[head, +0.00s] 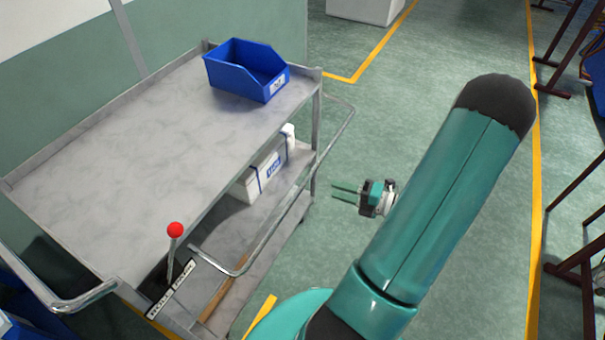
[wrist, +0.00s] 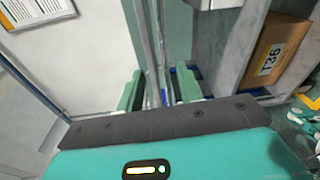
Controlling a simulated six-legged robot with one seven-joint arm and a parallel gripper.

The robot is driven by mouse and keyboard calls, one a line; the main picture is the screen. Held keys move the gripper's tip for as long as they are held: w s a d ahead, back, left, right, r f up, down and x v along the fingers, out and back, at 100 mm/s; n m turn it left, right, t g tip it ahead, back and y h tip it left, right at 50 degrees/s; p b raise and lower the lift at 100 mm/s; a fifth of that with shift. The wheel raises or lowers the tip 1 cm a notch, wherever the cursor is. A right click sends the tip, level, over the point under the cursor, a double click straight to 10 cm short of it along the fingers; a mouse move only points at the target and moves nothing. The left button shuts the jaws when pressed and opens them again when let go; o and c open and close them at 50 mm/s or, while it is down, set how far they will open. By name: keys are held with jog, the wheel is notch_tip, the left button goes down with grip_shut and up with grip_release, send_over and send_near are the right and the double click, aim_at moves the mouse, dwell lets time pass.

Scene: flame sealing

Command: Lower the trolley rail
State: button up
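The grey metal trolley (head: 110,150) stands at left in the head view. A lever with a red knob (head: 175,230) stands upright by a labelled plate (head: 170,290) at the near corner. My gripper (head: 334,191) is open and empty, right of the rail, its fingers pointing toward the trolley. In the wrist view, upright metal bars show beyond the gap of my gripper (wrist: 158,92); I cannot tell which is the rail.
A blue bin (head: 233,72) sits on the top shelf. A white box with blue bands (head: 260,172) sits on the lower shelf. A curved handle (head: 90,298) juts from the near end. A cardboard box (wrist: 272,50) shows in the wrist view.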

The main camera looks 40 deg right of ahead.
jog(key=w+a+f+m+t+h, duration=0.1)
jog(key=w+a+m, duration=0.1)
jog(key=w, duration=1)
jog(key=shift+a+f, duration=0.2)
jog(key=shift+a, duration=0.4)
grip_shut()
